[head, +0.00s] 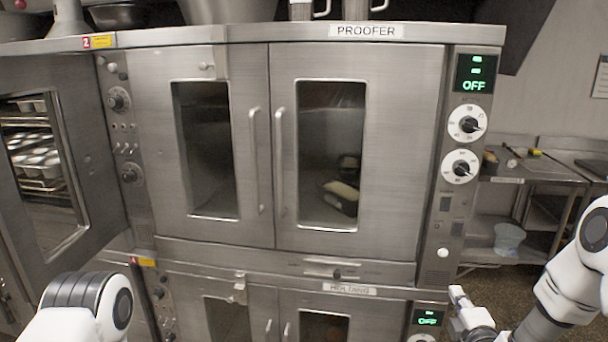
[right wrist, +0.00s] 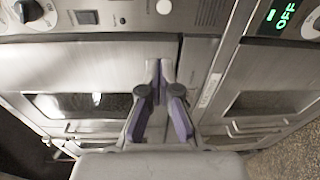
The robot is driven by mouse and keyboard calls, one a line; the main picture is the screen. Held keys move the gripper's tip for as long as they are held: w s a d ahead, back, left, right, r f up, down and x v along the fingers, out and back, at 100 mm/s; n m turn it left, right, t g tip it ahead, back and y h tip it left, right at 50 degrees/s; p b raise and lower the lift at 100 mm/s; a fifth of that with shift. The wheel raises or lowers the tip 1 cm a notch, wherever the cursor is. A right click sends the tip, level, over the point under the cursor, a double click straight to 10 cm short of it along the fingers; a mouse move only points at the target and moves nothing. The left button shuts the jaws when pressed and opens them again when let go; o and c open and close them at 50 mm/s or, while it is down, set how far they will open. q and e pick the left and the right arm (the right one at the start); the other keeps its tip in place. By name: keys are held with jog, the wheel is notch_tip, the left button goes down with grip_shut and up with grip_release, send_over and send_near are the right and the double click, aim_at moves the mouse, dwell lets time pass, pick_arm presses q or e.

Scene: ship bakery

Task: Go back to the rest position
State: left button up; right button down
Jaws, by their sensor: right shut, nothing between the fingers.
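My right gripper (head: 459,299) is in the lower right of the head view, in front of the right side of the steel oven stack. In the right wrist view its two purple-padded fingers (right wrist: 158,72) meet at the tips, shut and empty, with the oven front behind them. My left arm shows at the lower left of the head view, but its gripper is out of the picture. The proofer (head: 355,75) has both doors closed, and its display reads OFF. A pale loaf-like item in a dark pan (head: 342,192) shows through its right window.
The holding cabinet (head: 385,305) below also reads OFF. At left, a windowed oven door (head: 95,130) stands out toward me, with pans on racks behind its glass. A steel side table (head: 535,170) with a clear bucket (head: 509,238) on its lower shelf stands at right. Floor shows at right.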

jog(key=s+a+f+m+g+y, duration=0.1)
jog(key=s+a+f+m+g, duration=0.1)
jog(key=s+a+f+g, duration=0.6)
jog(key=s+a+f+m+g+y, duration=0.1)
jog(key=s+a+f+y, duration=0.15)
jog(key=s+f, duration=1.05)
jog(key=s+a+f+m+g, duration=0.1)
jog(key=s+f+m+g, duration=0.2)
jog(key=s+m, duration=0.4)
jog(key=s+a+f+m+g, duration=0.1)
jog(key=s+f+m+g, duration=0.2)
jog(key=s+m+g, duration=0.2)
jog(key=shift+s+f+m+h, duration=0.2)
jog(key=shift+s+m+h, duration=0.25)
jog(key=shift+s+m, duration=1.25)
jog(key=shift+s+n, duration=0.35)
jog(key=shift+n, duration=0.05)
